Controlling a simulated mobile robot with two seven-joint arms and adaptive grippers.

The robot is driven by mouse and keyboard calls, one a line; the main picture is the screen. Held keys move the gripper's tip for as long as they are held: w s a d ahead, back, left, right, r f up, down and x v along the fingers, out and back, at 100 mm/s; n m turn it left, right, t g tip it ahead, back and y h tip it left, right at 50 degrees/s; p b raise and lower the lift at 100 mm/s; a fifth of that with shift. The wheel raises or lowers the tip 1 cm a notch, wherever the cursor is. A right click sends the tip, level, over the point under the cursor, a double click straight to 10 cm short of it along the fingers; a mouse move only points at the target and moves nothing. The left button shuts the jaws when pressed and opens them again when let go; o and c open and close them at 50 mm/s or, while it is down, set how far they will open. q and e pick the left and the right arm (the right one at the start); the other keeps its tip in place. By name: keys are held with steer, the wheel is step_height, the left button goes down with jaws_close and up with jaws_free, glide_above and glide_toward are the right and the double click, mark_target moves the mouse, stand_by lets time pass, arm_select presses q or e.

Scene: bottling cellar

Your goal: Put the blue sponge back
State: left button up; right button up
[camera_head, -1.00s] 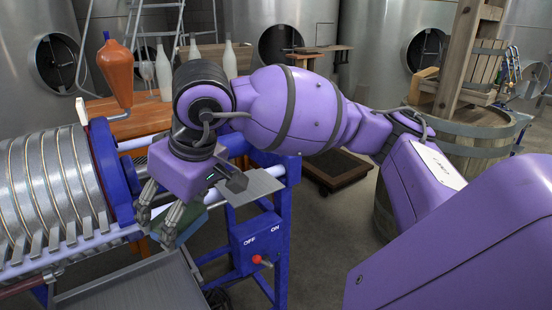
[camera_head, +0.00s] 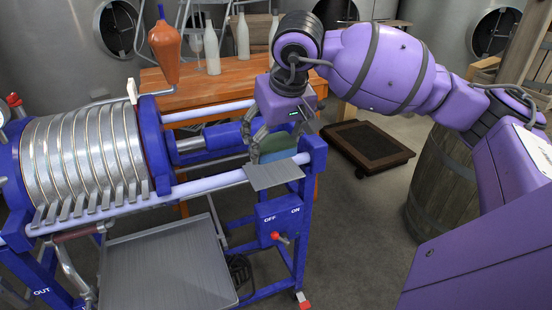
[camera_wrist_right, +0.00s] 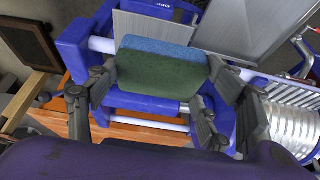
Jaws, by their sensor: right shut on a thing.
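The sponge (camera_wrist_right: 160,70), blue on one side and dark green on the other, sits between the fingers of my right gripper (camera_wrist_right: 163,82) in the right wrist view. In the head view the right gripper (camera_head: 257,146) points down and is shut on the sponge (camera_head: 280,149), whose green side shows. It is at the right end of the blue-framed filter press, behind a small grey metal shelf (camera_head: 273,176). In the wrist view the sponge overlaps the shelf (camera_wrist_right: 155,27); I cannot tell whether they touch. My left gripper is not in view.
The press's ribbed plates (camera_head: 85,155) and pale rails stand left of the gripper. A switch box (camera_head: 279,222) hangs below the shelf. An orange table (camera_head: 215,78) with bottles (camera_head: 242,38) is behind. A low dark dolly (camera_head: 368,150) and a barrel (camera_head: 442,180) stand right.

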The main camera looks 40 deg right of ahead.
steer(key=w+d+f, duration=0.1)
steer(key=f, duration=0.1)
steer(key=w+d+f, duration=0.1)
steer(key=w+f, duration=0.1)
steer(key=f, duration=0.1)
steer(key=shift+w+d+f, duration=0.25)
steer(key=shift+d+f, duration=0.05)
steer(key=shift+d, duration=0.1)
steer(key=shift+w+d+f, duration=0.1)
steer(key=shift+f, duration=1.5)
steer(key=shift+f, duration=0.2)
steer(key=o, duration=1)
steer(key=shift+r, duration=0.1)
